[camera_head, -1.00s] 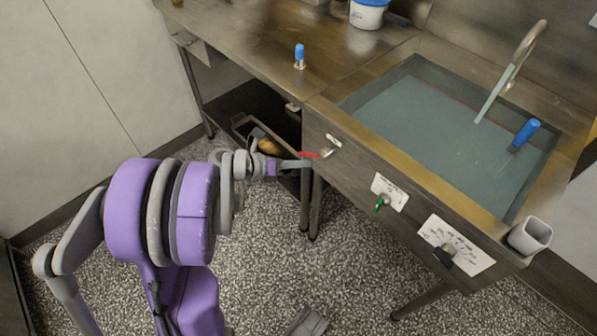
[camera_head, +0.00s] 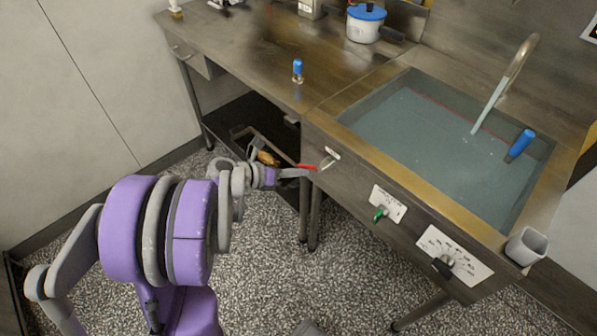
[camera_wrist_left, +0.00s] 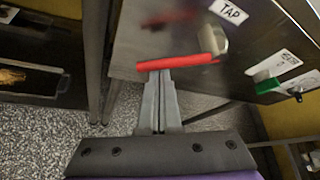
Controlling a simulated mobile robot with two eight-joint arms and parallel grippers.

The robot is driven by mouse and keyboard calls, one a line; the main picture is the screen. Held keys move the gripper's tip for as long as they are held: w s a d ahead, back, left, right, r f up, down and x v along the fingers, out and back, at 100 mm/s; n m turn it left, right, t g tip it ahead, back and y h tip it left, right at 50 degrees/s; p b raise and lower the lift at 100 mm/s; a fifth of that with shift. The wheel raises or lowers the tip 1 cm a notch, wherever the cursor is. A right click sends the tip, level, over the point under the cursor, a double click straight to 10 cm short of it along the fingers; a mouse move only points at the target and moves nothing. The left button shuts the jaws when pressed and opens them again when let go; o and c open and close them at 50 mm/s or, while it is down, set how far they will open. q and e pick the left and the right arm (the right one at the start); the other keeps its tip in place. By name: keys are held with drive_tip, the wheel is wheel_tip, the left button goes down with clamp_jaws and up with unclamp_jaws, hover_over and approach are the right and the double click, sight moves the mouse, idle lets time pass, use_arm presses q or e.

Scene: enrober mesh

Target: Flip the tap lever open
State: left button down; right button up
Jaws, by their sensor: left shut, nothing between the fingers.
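The tap lever has a red handle (camera_head: 307,167) and a metal pivot on the sink unit's front panel, below the TAP label (camera_head: 333,153). In the left wrist view the red handle (camera_wrist_left: 178,62) lies nearly level across the picture, its free end to the left and its metal pivot (camera_wrist_left: 213,40) to the right. My left gripper (camera_head: 314,172) is shut and empty, its fingertips close under the handle. In the left wrist view the closed fingertips (camera_wrist_left: 160,76) meet the handle's lower edge; I cannot tell whether they touch. My right gripper is not in view.
A green-handled control (camera_head: 380,213) and a black knob (camera_head: 443,265) sit further right on the panel. The sink (camera_head: 440,135) holds a blue-handled item. A table leg (camera_head: 315,215) and a low shelf bin (camera_head: 262,150) are near the gripper. The floor in front is open.

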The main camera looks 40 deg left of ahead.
use_arm(q)
drive_tip(key=shift+a+r, duration=0.1)
drive_tip(key=shift+r, duration=0.1)
drive_tip(key=shift+a+r+m+y+p, duration=0.25)
drive_tip(key=shift+r+m+y+p, duration=0.3)
drive_tip(key=shift+m+y+p, duration=0.2)
drive_tip(key=shift+a+r+m+y+p, duration=0.2)
drive_tip(key=shift+r+m+y+p, duration=0.2)
drive_tip(key=shift+r+p, duration=0.1)
drive_tip(key=shift+a+r+m+y+p, duration=0.15)
drive_tip(key=shift+r+m+y+p, duration=0.1)
drive_tip(key=shift+r+y+p, duration=0.15)
drive_tip(key=shift+r, duration=0.15)
